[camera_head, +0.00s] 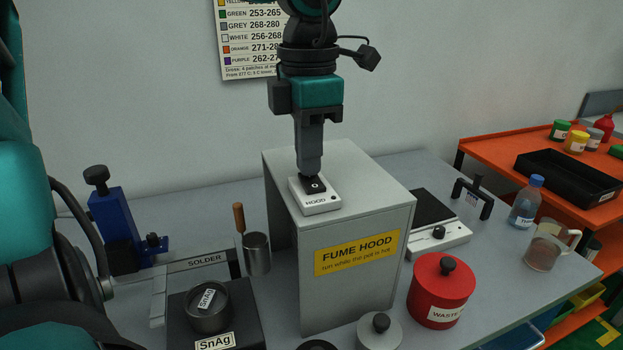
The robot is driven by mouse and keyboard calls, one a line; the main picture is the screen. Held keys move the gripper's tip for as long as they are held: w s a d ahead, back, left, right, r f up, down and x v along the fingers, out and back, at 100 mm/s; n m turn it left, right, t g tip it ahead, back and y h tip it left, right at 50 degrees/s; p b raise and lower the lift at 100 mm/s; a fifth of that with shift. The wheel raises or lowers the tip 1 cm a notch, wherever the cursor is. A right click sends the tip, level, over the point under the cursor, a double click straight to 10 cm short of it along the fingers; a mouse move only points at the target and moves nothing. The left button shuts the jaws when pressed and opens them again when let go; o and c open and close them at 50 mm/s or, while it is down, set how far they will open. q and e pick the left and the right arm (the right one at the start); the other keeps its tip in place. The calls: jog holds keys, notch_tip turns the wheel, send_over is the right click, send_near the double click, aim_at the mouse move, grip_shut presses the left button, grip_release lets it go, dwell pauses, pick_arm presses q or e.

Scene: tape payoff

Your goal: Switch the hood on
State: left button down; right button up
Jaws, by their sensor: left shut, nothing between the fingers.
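The fume hood (285,240) is a grey box with a yellow label, standing in the middle of the bench. On its top lies a small white switch box marked HOOD (320,204), with a black rocker (317,187) bearing a white mark. My left gripper (309,174) points straight down, shut and empty, with its tips at the rear end of the rocker. The tips hide that end, and I cannot tell whether they touch or press it. My right gripper is not in view.
A SnAg pot (209,308), a blue clamp stand (120,225) and a metal cup (257,254) stand left of the hood. A red waste bin (440,290), a white device (440,236) and a bottle (526,202) stand right. An orange cart (490,152) is beyond.

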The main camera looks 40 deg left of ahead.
pick_arm(q)
jog(key=shift+f, duration=0.3)
jog(key=shift+r, duration=0.1)
jog(key=shift+r+p, duration=1.75)
jog(key=shift+r, duration=0.8)
jog(key=shift+r+p, duration=0.45)
jog(key=shift+r, duration=0.5)
